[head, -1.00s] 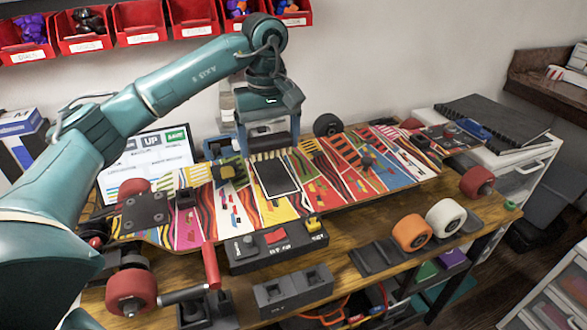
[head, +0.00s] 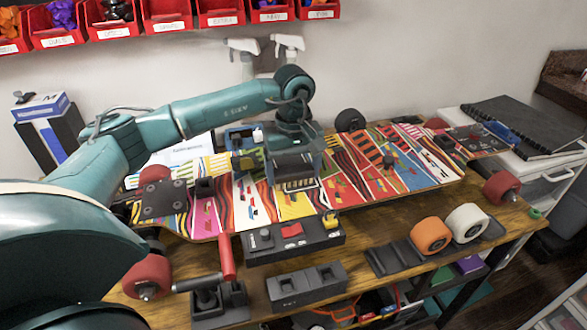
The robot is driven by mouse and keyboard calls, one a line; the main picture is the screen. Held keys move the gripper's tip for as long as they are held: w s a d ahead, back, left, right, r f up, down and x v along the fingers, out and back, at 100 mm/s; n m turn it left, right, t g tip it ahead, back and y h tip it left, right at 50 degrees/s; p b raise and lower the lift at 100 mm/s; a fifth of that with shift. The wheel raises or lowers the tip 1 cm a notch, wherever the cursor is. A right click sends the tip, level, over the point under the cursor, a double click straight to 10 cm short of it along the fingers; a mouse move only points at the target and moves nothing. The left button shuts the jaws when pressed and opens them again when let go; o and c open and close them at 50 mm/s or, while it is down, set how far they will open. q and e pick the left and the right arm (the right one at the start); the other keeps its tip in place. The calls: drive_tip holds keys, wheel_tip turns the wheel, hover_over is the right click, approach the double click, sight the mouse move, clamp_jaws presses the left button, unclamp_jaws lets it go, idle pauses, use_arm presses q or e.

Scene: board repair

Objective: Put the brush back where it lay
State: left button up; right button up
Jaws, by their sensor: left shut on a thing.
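My left gripper (head: 293,168) reaches in over the middle of the patterned skateboard deck (head: 232,212) and points down. It is shut on the brush (head: 299,185), whose pale bristle edge shows low between the fingers, close to the deck. Most of the brush is hidden by the gripper, and I cannot tell whether the bristles touch the deck. My right gripper is not in view.
A dark control box (head: 292,239) with red and yellow parts stands in front of the deck. An orange wheel (head: 430,234) and a white wheel (head: 467,222) sit in a holder at the right. Red bins (head: 166,16) hang above.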

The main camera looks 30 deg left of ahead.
sight(294, 170)
use_arm(q)
drive_tip(key=shift+f, duration=0.1)
drive_tip(key=o, duration=0.9)
wheel_tip(294, 170, up, 12)
drive_tip(key=shift+r, duration=0.15)
idle(0.4)
